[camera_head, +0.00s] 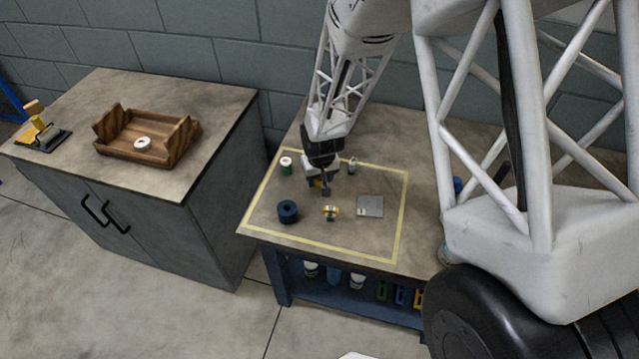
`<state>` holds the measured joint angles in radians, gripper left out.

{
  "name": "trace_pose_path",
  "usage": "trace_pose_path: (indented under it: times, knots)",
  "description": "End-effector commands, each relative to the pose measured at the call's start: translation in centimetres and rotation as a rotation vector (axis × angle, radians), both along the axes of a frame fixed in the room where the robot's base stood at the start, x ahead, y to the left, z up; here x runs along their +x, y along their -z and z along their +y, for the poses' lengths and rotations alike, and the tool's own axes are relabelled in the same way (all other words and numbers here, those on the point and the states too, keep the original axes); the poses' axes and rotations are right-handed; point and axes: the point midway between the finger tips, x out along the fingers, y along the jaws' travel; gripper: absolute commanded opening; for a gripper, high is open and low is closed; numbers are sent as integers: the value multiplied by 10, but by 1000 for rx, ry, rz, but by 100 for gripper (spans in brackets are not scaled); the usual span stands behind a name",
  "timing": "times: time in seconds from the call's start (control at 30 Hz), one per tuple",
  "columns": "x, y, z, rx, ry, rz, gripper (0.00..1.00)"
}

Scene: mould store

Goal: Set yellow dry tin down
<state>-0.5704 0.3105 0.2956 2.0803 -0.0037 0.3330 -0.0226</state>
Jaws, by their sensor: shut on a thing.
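My gripper (320,187) is low over the taped area of the workbench (420,163). It is shut on a small yellow thing, which I take to be the yellow dry tin (315,184). The tin is mostly hidden by the fingers. I cannot tell whether its base touches the bench top.
Yellow tape (402,222) outlines the area. Inside stand a green-and-white tin (286,165), a dark blue ring (288,211), a small yellow-and-white item (331,212), a grey plate (370,206) and a small dark-and-pale item (352,165). A wooden tray (178,147) sits on the left cabinet (215,130).

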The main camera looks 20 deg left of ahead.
Motion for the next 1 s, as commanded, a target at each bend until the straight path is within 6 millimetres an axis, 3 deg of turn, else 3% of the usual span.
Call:
trace_pose_path:
  times: [0.3, 0.8, 0.83, 0.97, 1.0]
  knots:
    - [0, 27, 0, -1, 0, 2, 28]
    - [0, 32, 0, -1, 0, 1, 28]
    - [0, 31, 0, 0, 0, 0, 55]
    - [0, 31, 0, 0, 0, 0, 75]
    - [0, 31, 0, 0, 0, 0, 76]
